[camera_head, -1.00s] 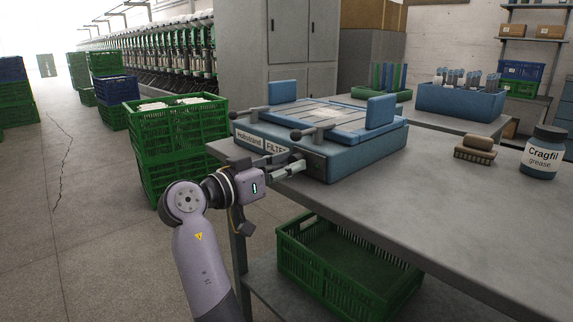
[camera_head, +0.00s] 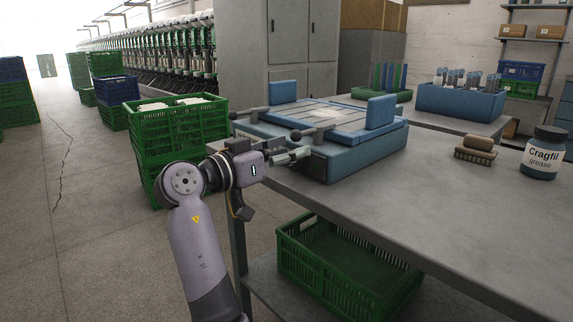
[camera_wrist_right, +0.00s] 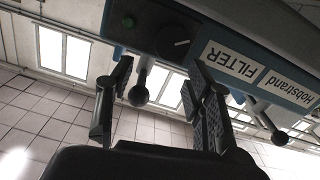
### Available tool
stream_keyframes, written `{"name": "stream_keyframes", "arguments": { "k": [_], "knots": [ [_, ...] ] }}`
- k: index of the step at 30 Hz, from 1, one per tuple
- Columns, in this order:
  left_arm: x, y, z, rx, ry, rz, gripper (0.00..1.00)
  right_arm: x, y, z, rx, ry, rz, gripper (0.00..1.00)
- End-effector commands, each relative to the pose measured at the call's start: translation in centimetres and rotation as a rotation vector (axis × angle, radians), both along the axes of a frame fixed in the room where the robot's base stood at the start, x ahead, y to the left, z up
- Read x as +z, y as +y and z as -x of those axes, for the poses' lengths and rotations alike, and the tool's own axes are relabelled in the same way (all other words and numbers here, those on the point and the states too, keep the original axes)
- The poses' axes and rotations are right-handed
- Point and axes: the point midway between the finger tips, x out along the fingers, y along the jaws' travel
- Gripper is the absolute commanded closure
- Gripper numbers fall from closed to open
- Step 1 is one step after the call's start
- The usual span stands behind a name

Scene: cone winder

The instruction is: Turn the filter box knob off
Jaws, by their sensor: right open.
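The blue filter box (camera_head: 350,160) stands at the near left corner of the grey workbench. In the right wrist view its dark front panel (camera_wrist_right: 150,35) fills the top, upside down, with a dark round knob (camera_wrist_right: 175,44) carrying a pale mark. My right gripper (camera_head: 293,156) is open and empty in front of the panel. In the wrist view its fingertips (camera_wrist_right: 160,75) are either side of the knob's line, apparently short of it. In the head view my gripper hides the knob. My left gripper is out of view.
Ball-ended handles (camera_head: 303,134) jut from the box's front edge; one ball (camera_wrist_right: 138,95) shows between my fingers in the wrist view. A brush (camera_head: 475,150) and a grease jar (camera_head: 543,155) stand right on the bench. Green crates (camera_head: 178,130) are stacked left of it.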

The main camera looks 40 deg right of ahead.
Motion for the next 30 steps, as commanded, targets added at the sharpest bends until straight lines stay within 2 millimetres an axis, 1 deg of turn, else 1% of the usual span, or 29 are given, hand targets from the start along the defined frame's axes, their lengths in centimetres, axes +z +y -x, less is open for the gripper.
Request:
{"name": "stream_keyframes", "arguments": {
  "k": [1, 3, 6, 9, 14, 23, 26, 29, 30],
  "knots": [
    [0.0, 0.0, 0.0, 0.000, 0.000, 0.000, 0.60, 1.3, 0.0, 0.0, 0.000, -0.006, 0.000, 0.52],
    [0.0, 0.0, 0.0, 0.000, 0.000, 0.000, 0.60, 2.7, 0.0, 0.0, 0.000, -0.006, 0.000, 0.52],
    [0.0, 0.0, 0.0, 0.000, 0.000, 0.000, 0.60, 4.4, 0.0, 0.0, 0.001, -0.004, 0.000, 0.52],
    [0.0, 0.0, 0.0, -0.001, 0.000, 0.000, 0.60, 5.7, 0.0, 0.0, 0.000, -0.003, 0.000, 0.52],
    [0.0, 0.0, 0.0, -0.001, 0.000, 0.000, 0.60, 6.6, 0.0, 0.0, 0.000, 0.001, 0.000, 0.52],
    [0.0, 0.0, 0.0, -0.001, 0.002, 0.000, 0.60, 6.7, 0.0, -0.1, 0.002, 0.003, 0.001, 0.52],
    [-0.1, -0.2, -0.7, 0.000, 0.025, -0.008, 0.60, 6.4, 0.1, -1.3, 0.041, 0.030, 0.024, 0.52],
    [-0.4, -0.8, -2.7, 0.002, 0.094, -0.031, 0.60, 5.2, 0.5, -4.8, 0.164, 0.110, 0.087, 0.52],
    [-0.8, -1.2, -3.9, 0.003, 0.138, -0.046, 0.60, 4.2, 1.0, -6.9, 0.243, 0.154, 0.122, 0.52]
  ]
}}
